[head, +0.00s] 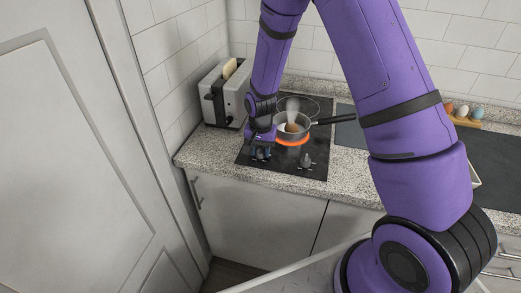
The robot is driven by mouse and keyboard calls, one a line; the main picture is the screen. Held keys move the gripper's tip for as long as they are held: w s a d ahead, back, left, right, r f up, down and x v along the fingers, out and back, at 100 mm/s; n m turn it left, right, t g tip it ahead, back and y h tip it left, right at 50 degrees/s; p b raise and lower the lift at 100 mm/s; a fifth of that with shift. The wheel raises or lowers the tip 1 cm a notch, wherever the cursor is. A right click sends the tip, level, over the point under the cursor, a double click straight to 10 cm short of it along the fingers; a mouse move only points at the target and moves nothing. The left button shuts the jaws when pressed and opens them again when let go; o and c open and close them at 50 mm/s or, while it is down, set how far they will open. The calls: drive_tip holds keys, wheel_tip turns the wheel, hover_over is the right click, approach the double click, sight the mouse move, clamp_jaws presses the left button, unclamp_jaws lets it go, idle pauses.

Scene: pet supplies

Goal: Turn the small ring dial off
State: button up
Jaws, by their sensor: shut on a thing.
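The black cooktop (308,173) is set into the speckled counter. Its front ring (293,142) glows orange under a small saucepan (305,131); a larger unlit ring outline (313,101) lies behind. Two dials sit near the front edge. The right dial (306,160) is dark grey and free. My gripper (261,152) points down at the front left of the cooktop and is shut on the left dial (262,157), which it mostly hides. I cannot read the dial markings or exact angle.
The saucepan's black handle (333,119) sticks out to the right; something brown and white is in the pan. A toaster with bread (226,97) stands at the left. Eggs in a wooden holder (463,119) stand at the back right. Cabinet doors (255,215) are below.

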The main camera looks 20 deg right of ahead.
sight(260, 149)
drive_tip(key=n, duration=0.4)
drive_tip(key=shift+n, duration=2.2)
drive_tip(key=o, duration=0.9)
wheel_tip(260, 149, up, 11)
drive_tip(key=shift+f, duration=0.1)
